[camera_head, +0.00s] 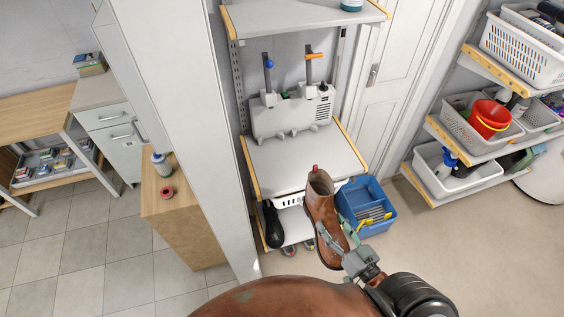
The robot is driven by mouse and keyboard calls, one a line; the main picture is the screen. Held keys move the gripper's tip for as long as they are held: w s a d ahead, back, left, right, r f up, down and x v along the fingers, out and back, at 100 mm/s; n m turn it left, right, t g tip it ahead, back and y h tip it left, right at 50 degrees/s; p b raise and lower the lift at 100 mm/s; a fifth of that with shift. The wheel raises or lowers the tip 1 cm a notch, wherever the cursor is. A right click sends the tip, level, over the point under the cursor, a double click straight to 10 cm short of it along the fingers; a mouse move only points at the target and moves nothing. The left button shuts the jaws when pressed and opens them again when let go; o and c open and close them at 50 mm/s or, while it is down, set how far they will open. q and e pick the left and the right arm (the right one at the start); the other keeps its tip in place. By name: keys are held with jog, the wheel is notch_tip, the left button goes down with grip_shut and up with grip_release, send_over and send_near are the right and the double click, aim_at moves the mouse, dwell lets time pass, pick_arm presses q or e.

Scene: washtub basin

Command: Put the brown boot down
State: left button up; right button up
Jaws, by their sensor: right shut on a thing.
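The brown boot (322,205) is upright, with its opening at the top and a red tab at the back edge. My right gripper (329,238) comes up from the lower right and is shut on the boot near its lower part. The fingers hide a little of that part. The boot shows in front of the shelf unit's right side; I cannot tell whether its sole touches anything. My left gripper is not in view.
The shelf unit's middle board (300,165) has bare room in front of a grey machine (292,113). A black boot (271,223) stands lower left. A blue crate (376,226) is right of the brown boot. A rounded brown surface (270,298) fills the bottom.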

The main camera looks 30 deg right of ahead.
jog(key=w, duration=1.8)
jog(key=w+d+b, duration=0.1)
jog(key=w, duration=0.9)
jog(key=shift+w+r, duration=0.1)
jog(key=shift+r, duration=0.05)
jog(key=w, duration=0.3)
jog(key=shift+w+d, duration=0.1)
jog(key=shift+w, duration=0.25)
jog(key=shift+s+f+b, duration=0.1)
jog(key=shift+f+b, duration=0.45)
jog(key=shift+b, duration=0.05)
jog(key=shift+s+r, duration=0.15)
jog(key=shift+r, duration=0.05)
jog(key=shift+f, duration=0.1)
jog(key=o, duration=1.7)
jog(key=shift+c, duration=0.2)
jog(key=shift+s, duration=0.1)
jog(key=s+r, duration=0.1)
jog(key=s, duration=1)
jog(key=shift+s+a, duration=0.2)
jog(key=shift+s, duration=0.2)
